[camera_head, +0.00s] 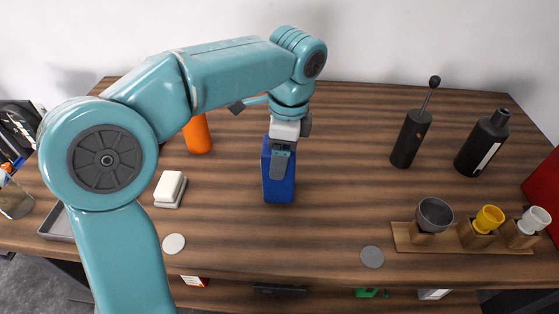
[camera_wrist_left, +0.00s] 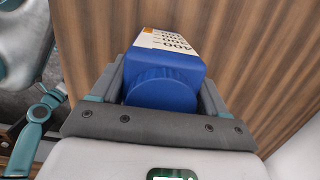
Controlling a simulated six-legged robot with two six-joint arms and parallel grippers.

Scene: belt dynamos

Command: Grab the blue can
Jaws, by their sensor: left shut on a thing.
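The blue can (camera_head: 279,190) is a dark blue box-like container in the middle of the wooden table in the head view. My left gripper (camera_head: 279,160) comes down over it from above and is shut on its upper part. In the left wrist view the can (camera_wrist_left: 165,90) shows a round blue cap and a white label with dark numbers. It sits between the two fingers of my left gripper (camera_wrist_left: 165,88). I cannot tell whether the can's base touches the table. My right gripper is in neither view.
An orange bottle (camera_head: 198,136) and a white block (camera_head: 170,187) are left of the can. A black bottle with a stick (camera_head: 409,140) and a dark bottle (camera_head: 482,146) stand right. A wooden cup rack (camera_head: 462,246) is front right. Table between is clear.

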